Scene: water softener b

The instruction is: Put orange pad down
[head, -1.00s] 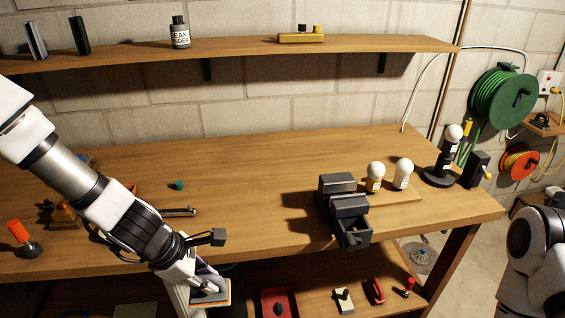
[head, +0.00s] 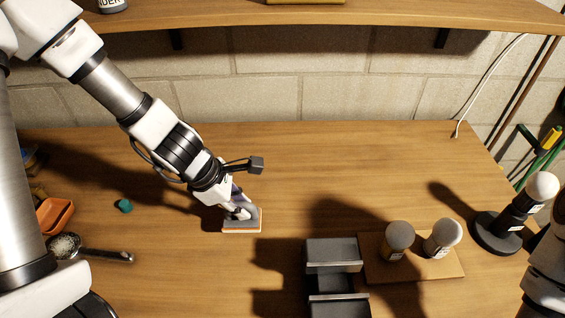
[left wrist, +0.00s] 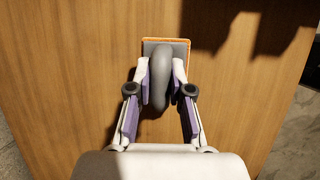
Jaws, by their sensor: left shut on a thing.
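The orange pad (head: 243,226) is a grey block with a thin orange edge and a grey handle. It is over the wooden workbench (head: 300,150), level and at or just above the top; I cannot tell if it touches. My left gripper (head: 240,208) is shut on its handle. In the left wrist view the gripper (left wrist: 163,80) has a finger on each side of the curved grey handle, and the pad (left wrist: 150,44) shows beyond the fingertips. My right gripper is out of view; only part of my right arm shows at the right edge.
A grey vise (head: 334,253) stands right of the pad. Two bulbs (head: 398,238) stand on a wooden board beside it, with a black lamp (head: 497,230) farther right. An orange tray (head: 54,216), teal piece (head: 125,206) and dark tool (head: 105,255) lie left. The bench behind the pad is clear.

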